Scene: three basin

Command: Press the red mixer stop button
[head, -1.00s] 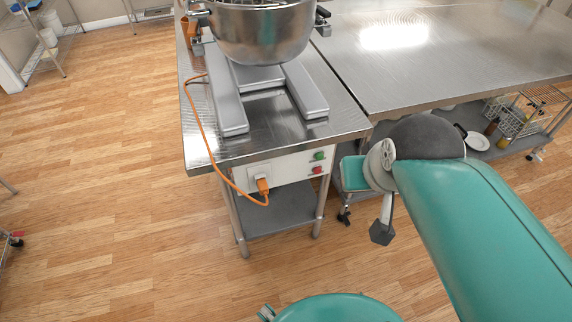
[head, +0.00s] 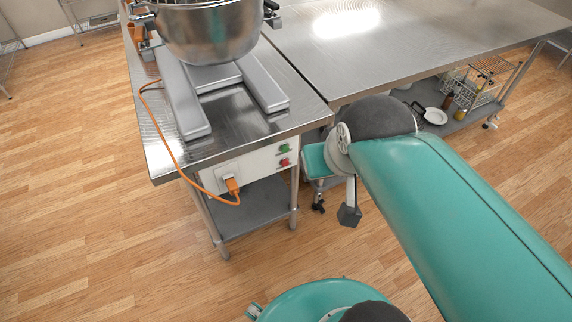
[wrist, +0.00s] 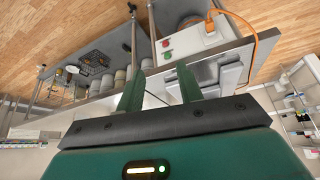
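The red stop button (head: 284,162) is on the white control panel (head: 256,163) on the front of the mixer's steel table, just below a green button (head: 284,148). In the wrist view, which looks upside down, the red button (wrist: 165,43) sits above the green one (wrist: 167,55), beyond my fingertips. My gripper (wrist: 160,70) is open and empty, its two fingers apart and pointing toward the table. A gap remains between fingertips and panel. In the head view my arm hides most of the gripper.
The mixer bowl (head: 208,30) stands above the table. An orange cable (head: 168,130) runs down to a plug (head: 232,186) left of the buttons. A longer steel table (head: 400,50) adjoins on the right, with dishes and a wire rack on its lower shelf. The floor in front is clear.

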